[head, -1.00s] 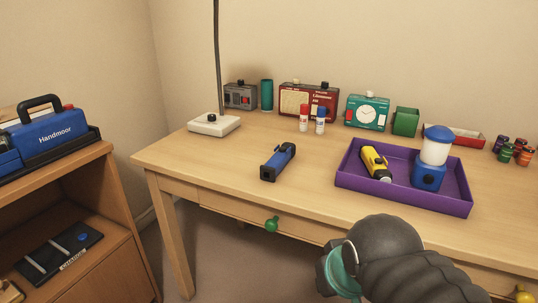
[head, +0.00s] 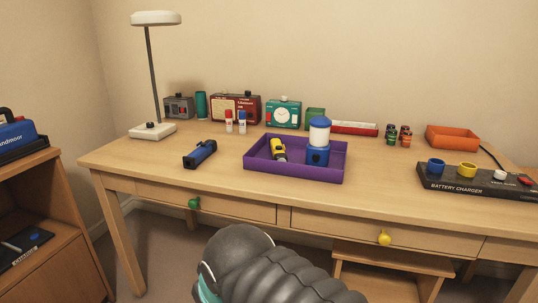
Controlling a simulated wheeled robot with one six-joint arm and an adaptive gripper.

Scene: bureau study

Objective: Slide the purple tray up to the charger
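The purple tray (head: 290,173) sits on the middle of the wooden desk. A yellow flashlight (head: 278,149) and a blue-and-white lantern (head: 318,153) are in it; the lantern stands upright. The black battery charger (head: 471,184) lies near the desk's right front part, apart from the tray. A blue cup and a yellow cup are on its top. My dark arm shows at the bottom of the head view, below the desk front, and touches neither tray nor charger. My gripper's fingers are not visible.
The desktop (head: 385,165) between tray and charger looks clear. A blue flashlight (head: 200,153) lies left of the tray. An orange bin (head: 453,138) stands behind the charger.

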